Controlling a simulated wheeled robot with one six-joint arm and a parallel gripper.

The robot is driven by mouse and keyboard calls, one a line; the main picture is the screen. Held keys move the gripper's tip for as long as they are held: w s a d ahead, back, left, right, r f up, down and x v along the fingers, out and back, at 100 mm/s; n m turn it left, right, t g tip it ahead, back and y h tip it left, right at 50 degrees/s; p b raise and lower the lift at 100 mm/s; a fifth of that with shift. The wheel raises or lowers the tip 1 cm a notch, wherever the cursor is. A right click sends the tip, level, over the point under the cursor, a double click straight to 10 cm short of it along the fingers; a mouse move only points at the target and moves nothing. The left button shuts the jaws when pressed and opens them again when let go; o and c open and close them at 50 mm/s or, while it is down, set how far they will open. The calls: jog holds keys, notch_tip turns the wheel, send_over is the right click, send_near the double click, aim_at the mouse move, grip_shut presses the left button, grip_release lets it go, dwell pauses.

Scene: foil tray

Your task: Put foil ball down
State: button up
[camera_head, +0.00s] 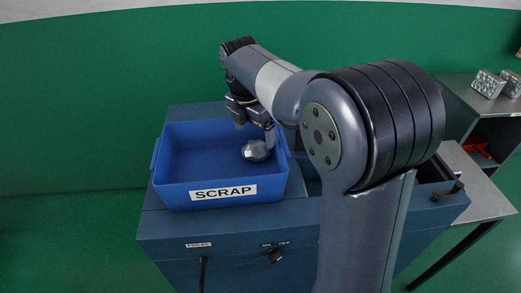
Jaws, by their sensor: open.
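The foil ball (255,151) is a crumpled silver lump at the right side of the blue scrap bin (172,196), below my gripper. The bin carries a white label reading SCRAP and stands on a dark blue machine top. My gripper (255,128) reaches over the bin's right part with its fingers pointing down. It is open, with a finger close to the ball's upper right. I cannot tell from this view whether a finger touches the ball or whether the ball rests on the bin floor.
The rest of the bin is empty. The blue machine (230,240) has a switch and small labels on its front. A grey shelf (455,92) at the right holds metallic blocks (488,84) and a red item (480,148) below. My arm hides part of the machine's right side.

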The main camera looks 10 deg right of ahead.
aim_at(257, 156)
jog(key=f, duration=0.6)
jog(key=shift+d+f, duration=0.2)
jog(key=c, duration=1.1)
jog(key=shift+c, duration=0.2)
jog(key=shift+r, duration=0.15)
